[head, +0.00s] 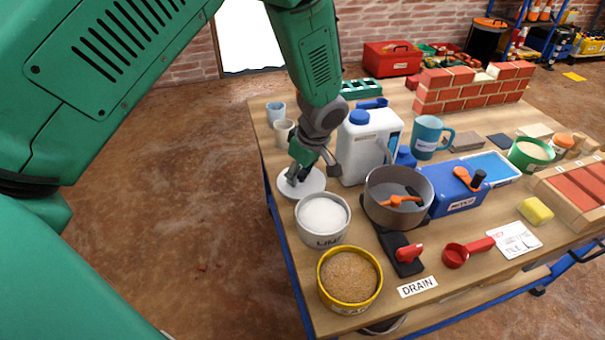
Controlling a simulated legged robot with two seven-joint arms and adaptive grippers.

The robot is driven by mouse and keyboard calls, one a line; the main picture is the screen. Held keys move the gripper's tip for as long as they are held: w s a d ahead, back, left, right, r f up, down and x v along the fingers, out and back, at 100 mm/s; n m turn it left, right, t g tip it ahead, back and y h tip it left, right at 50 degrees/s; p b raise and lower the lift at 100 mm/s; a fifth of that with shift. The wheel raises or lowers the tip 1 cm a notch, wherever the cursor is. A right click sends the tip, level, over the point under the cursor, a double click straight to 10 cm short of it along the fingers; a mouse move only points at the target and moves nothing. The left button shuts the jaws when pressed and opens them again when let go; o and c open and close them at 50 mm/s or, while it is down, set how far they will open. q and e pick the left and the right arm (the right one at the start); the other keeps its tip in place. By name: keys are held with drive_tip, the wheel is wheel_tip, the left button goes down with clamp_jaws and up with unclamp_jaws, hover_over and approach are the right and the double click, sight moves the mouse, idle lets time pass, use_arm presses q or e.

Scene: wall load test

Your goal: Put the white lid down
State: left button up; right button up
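The white lid (315,187) is a round disc at the left edge of the workbench, behind a white tub of white powder (323,215). It looks roughly flat; whether it rests fully on the bench is hard to tell. My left gripper (314,172) reaches down over it. Its two dark fingers are spread apart, one over the lid and the other near the white jug (368,150). The fingers partly hide the lid's middle, and I see nothing clamped between them. My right gripper is out of view.
A yellow-rimmed tub of sand (349,278) stands at the front left. A grey pot (397,197) and a blue box (455,190) are right of the lid. Two cups, one of them beige (284,132), stand behind it. Brick blocks (472,92) stand farther back.

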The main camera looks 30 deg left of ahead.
sight(311, 186)
use_arm(q)
drive_tip(key=shift+s+a+f, duration=0.1)
drive_tip(key=shift+a+f, duration=0.05)
drive_tip(key=shift+a, duration=0.1)
drive_tip(key=p+v, duration=0.4)
drive_tip(key=v, duration=0.8)
drive_tip(key=shift+d+r, duration=0.3)
drive_tip(key=shift+r, duration=0.05)
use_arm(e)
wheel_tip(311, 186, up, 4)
